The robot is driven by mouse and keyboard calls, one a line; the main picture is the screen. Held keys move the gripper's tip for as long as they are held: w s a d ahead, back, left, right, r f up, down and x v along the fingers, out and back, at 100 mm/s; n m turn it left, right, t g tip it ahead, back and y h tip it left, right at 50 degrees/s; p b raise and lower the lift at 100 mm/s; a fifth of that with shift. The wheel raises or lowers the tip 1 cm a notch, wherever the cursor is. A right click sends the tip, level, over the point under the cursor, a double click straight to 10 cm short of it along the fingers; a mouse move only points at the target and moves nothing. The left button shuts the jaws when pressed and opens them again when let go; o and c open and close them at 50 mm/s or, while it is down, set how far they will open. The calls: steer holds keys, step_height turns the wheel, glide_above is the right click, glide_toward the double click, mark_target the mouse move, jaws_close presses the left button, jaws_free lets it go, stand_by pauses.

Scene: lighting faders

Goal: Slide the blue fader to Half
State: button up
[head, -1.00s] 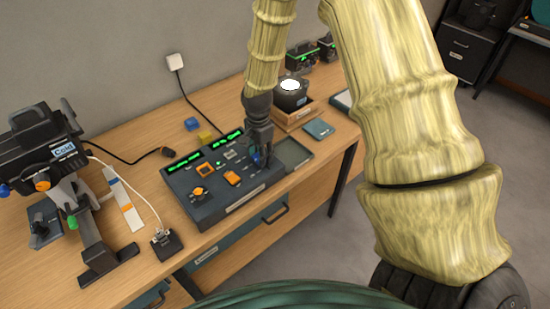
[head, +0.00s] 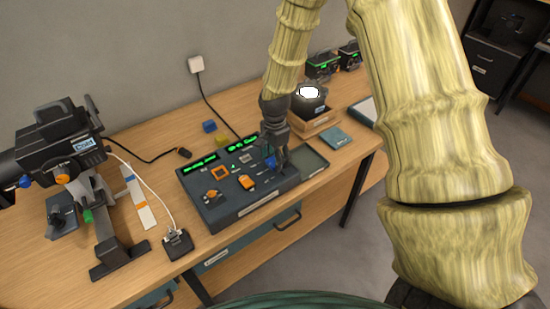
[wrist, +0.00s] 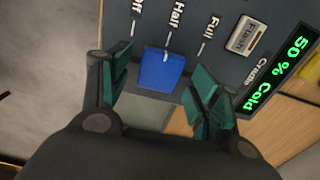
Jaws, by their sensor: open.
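The blue fader (wrist: 162,70) has a square blue cap on a dark control console (head: 217,213). In the wrist view the cap lies beside the Half mark, with Off to its left and Full to its right. A green display (wrist: 281,72) reads "50% Cold". My gripper (wrist: 160,88) is open, one dark green finger on each side of the cap. The left finger is close to the cap; I cannot tell whether either touches it. In the head view my gripper (head: 279,168) is low over the console's right part, with the blue cap (head: 271,160) partly hidden behind it.
An orange fader (head: 246,182) and an orange knob (head: 212,195) are on the console. A shallow tray (head: 313,163) adjoins its right side. A lamp (head: 66,150) on a stand is at left. A teal book (head: 336,138) lies at right.

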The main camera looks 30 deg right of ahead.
step_height(320, 180, up, 12)
steer(key=shift+f, duration=0.25)
stand_by(0.3)
steer(key=shift+d, duration=0.1)
stand_by(0.3)
